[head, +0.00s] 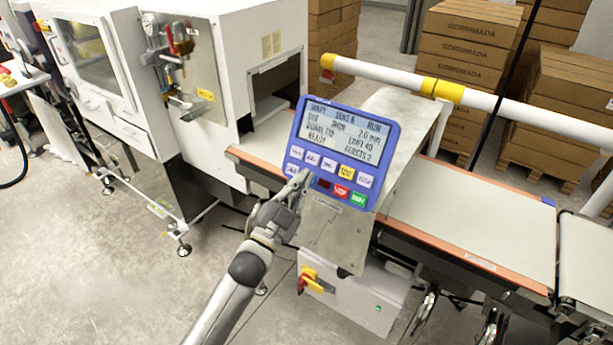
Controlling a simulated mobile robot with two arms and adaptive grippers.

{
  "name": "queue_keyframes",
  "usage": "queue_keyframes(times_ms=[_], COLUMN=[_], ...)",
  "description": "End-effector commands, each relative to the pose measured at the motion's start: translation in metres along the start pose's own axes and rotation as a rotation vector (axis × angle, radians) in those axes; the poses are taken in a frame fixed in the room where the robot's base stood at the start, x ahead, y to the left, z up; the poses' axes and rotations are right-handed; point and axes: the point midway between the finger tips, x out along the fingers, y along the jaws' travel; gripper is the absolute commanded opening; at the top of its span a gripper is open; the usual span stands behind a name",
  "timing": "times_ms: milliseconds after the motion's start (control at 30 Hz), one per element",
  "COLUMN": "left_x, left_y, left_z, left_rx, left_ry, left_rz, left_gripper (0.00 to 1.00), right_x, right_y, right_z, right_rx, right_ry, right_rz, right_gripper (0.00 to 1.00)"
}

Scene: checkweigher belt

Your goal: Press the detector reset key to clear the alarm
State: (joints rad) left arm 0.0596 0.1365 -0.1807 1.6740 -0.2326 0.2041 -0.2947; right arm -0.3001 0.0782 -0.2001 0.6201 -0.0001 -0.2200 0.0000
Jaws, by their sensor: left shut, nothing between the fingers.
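The blue detector control panel (389,137) stands over the belt, tilted in the picture. Its lit screen (339,132) shows lines of text, including RUN, READY and REJECTS 2. Below are white keys, a yellow key (346,172), a red key (341,191) and a green key (358,199). The key labels are too small to read surely, so I cannot tell which is the reset key. My left gripper (302,178) is shut and empty, with its fingertips at the panel's lower left keys, partly covering them. Whether it touches a key cannot be told. My right gripper is not in view.
The belt (470,222) with orange edges runs right from the panel. A white-and-yellow rail (390,78) crosses above it. A white cabinet machine (215,60) stands at left, and stacked cartons (460,50) at the back. A red-and-yellow switch (315,281) sits below the panel.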

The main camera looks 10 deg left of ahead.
Motion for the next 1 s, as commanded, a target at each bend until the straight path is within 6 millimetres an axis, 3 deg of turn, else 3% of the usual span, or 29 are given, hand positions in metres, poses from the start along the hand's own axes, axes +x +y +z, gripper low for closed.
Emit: queue_keyframes(times_ms=[600, 1000], left_x=[-0.037, -0.042], left_y=[-0.029, -0.031], left_z=[-0.029, -0.03], left_rx=[0.0, 0.0], left_ry=[-0.001, 0.0], left_rz=[0.001, 0.0], left_gripper=[0.0, 0.0], right_x=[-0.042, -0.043], right_y=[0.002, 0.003], right_z=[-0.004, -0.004], right_rx=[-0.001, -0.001], right_ry=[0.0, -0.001], right_rz=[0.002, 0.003], right_gripper=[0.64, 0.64])
